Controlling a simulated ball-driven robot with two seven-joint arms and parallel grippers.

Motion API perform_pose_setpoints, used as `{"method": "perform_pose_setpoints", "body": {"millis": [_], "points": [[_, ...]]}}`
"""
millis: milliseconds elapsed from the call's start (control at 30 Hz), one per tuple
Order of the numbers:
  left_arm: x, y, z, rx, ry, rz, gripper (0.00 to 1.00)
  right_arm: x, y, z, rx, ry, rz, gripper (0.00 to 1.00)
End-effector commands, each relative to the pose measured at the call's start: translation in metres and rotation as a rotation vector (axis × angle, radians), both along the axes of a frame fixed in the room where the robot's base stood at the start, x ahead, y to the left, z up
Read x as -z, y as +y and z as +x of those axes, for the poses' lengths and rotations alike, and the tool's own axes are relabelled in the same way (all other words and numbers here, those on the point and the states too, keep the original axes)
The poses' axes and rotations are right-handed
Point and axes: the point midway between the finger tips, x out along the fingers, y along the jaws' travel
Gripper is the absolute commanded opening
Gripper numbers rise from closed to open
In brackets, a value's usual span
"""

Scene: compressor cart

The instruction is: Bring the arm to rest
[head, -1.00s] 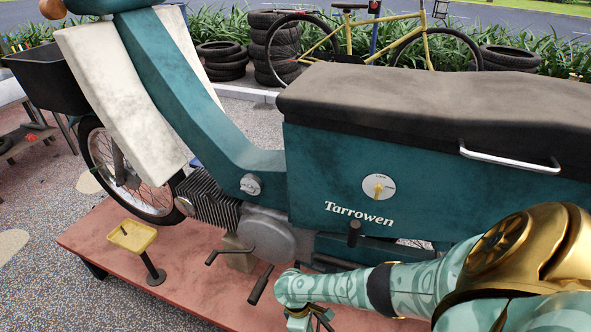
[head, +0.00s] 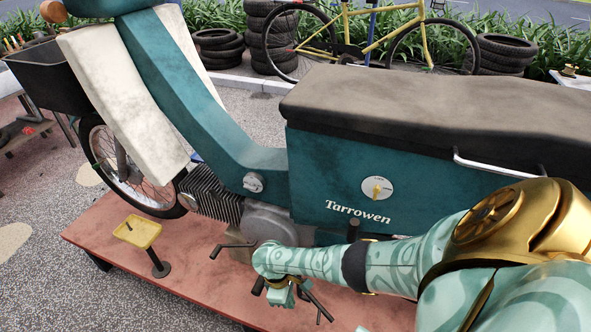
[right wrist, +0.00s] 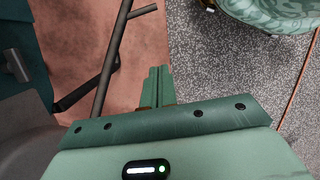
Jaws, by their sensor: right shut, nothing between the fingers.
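My right gripper (head: 283,298) is low in front of the teal moped (head: 335,172), by its engine, above the red platform. In the right wrist view, its fingers (right wrist: 158,84) are together with nothing between them. They point over the platform edge, with speckled ground to the right. My right arm (head: 400,268) comes in from the right and hides part of the moped's lower side. My left gripper is out of view.
The red platform (head: 190,262) carries the moped, a crank pedal (head: 232,250) and a small yellow tray on a post (head: 138,231). A dark branched rod (right wrist: 112,60) lies left of the fingers in the wrist view. Open ground (head: 45,285) is at left.

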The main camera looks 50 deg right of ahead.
Motion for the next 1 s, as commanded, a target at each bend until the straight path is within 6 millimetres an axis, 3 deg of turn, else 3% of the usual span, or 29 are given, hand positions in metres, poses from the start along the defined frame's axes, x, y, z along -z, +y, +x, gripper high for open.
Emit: {"method": "perform_pose_setpoints", "body": {"millis": [667, 767, 900, 967, 1000], "points": [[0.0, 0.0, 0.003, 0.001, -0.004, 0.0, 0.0, 0.0, 0.002, 0.002, 0.003, -0.009, 0.006, 0.0], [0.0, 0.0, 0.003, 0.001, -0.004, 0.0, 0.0, 0.003, 0.003, 0.016, 0.019, -0.082, 0.011, 0.0], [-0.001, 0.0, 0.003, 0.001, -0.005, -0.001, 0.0, 0.009, -0.004, 0.055, 0.055, -0.311, -0.009, 0.0], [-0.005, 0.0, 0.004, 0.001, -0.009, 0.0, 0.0, 0.02, -0.002, 0.052, 0.071, -0.404, -0.01, 0.0], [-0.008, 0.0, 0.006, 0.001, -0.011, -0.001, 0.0, 0.03, 0.0, 0.042, 0.077, -0.456, -0.007, 0.0]]}}
